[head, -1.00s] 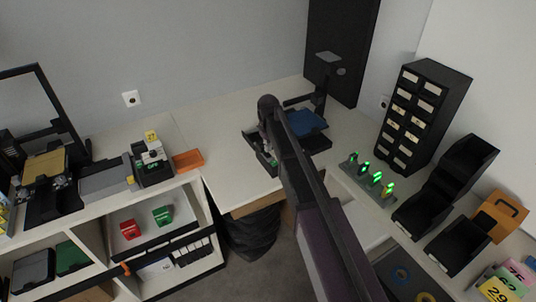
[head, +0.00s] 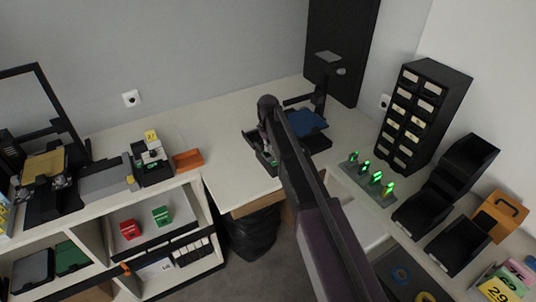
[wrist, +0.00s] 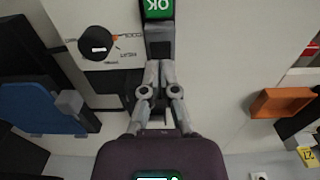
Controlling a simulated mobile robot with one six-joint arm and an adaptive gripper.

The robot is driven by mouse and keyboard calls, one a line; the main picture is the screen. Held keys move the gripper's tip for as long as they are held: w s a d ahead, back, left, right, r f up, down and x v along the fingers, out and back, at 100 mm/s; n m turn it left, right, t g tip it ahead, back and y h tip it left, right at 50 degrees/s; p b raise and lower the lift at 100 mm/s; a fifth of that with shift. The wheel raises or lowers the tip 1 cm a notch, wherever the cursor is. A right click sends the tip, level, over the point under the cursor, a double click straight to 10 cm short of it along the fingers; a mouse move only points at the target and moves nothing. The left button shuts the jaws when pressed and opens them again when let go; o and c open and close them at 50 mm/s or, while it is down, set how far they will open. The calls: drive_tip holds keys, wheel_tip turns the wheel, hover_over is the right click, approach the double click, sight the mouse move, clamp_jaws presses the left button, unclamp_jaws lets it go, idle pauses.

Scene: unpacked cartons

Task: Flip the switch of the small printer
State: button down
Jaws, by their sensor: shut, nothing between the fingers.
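The small printer has a blue bed (head: 307,123) on a dark base and stands at the back of the worktop. The wrist view shows its blue bed (wrist: 40,105) at the left and a pale panel with a black round knob (wrist: 97,42). Beside the knob, a green OK sign (wrist: 158,8) sits above a dark block (wrist: 159,42). My gripper (wrist: 158,66) is shut and empty, its fingertips close to that block. I cannot tell if they touch it, nor which part is the switch. In the head view my arm hides part of the printer.
An orange tray (head: 187,160) lies left of the printer, with bare worktop between. A larger printer with a gold bed (head: 45,166) stands at the far left. A row of green lights (head: 372,176), a black drawer cabinet (head: 422,112) and black bins (head: 457,243) are at the right.

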sight(268, 155)
drive_tip(key=shift+f+b, duration=1.3)
idle(1.1)
drive_tip(key=shift+r, duration=0.15)
drive_tip(key=shift+r+p, duration=3.45)
drive_tip(key=shift+p, duration=0.15)
drive_tip(key=s+d+f+m+b, duration=0.1)
drive_tip(key=s+d+m, duration=0.5)
drive_tip(key=s+d, duration=1.7)
drive_tip(key=s, duration=0.3)
drive_tip(key=shift+d+f+m+b, duration=0.2)
drive_tip(key=shift+f+m+b, duration=0.15)
drive_tip(key=shift+m, duration=0.05)
